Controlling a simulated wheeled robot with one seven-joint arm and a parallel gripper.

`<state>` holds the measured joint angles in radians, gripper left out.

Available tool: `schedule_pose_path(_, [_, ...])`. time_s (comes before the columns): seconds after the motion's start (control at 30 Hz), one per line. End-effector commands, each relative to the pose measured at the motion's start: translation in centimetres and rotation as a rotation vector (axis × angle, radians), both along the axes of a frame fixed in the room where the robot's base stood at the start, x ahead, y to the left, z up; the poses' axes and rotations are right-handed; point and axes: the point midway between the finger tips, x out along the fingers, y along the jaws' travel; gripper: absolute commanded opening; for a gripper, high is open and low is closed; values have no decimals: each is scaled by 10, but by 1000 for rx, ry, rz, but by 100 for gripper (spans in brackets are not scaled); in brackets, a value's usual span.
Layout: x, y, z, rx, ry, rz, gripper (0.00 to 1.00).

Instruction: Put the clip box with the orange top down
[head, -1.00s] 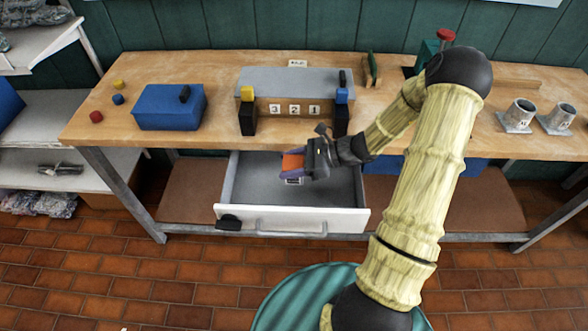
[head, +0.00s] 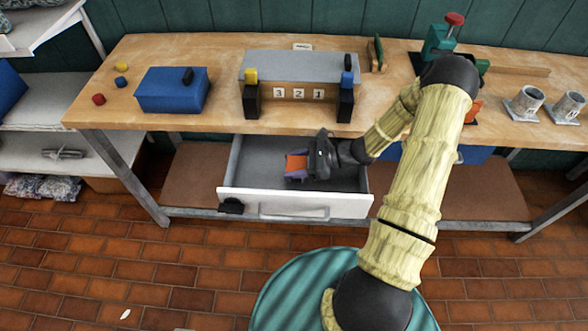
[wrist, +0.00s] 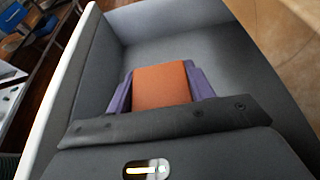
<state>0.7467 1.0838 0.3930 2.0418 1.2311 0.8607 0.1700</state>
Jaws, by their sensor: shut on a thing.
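The clip box (head: 297,162) shows its orange top inside the open drawer (head: 290,206). My gripper (head: 304,169) reaches into the drawer from the right and is shut on the box. In the wrist view the orange top (wrist: 162,84) lies ahead of the dark gripper body, with purple parts flanking it on both sides. The grey drawer floor (wrist: 205,42) surrounds it, with bare floor beyond the box. The box looks low in the drawer and roughly level. I cannot tell whether its underside touches the floor.
The drawer hangs under a wooden workbench (head: 225,115). A grey-topped stand with numbers 3, 2, 1 (head: 298,93) is above the drawer. Two grey cups (head: 526,101) stand at right. A black thing (head: 231,206) sits at the drawer's front left.

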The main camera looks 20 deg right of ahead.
Motion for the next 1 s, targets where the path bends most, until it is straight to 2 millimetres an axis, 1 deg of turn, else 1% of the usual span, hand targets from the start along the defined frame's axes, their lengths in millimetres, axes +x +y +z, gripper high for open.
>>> schedule_pose_path(0.03, [0, 1, -9, 2, 4, -1, 26])
schedule_pose_path(0.13, [0, 1, -22, 2, 3, 0, 26])
schedule_pose_path(0.2, [0, 0, -25, 2, 1, -1, 26])
schedule_pose_path(0.4, [0, 0, -26, -1, 1, 0, 26])
schedule_pose_path(0.43, [0, 0, -26, -1, 2, -1, 58])
schedule_pose_path(0.5, [0, 0, -26, -1, 2, -1, 72])
schedule_pose_path(0.53, [0, 0, -26, -1, 1, 0, 74])
schedule_pose_path(0.83, [0, -1, -25, 0, 1, 0, 74])
schedule_pose_path(0.93, [-2, -6, -23, -1, -1, -1, 74])
schedule_pose_path(1.0, [-3, -13, -21, -1, -1, -3, 74])
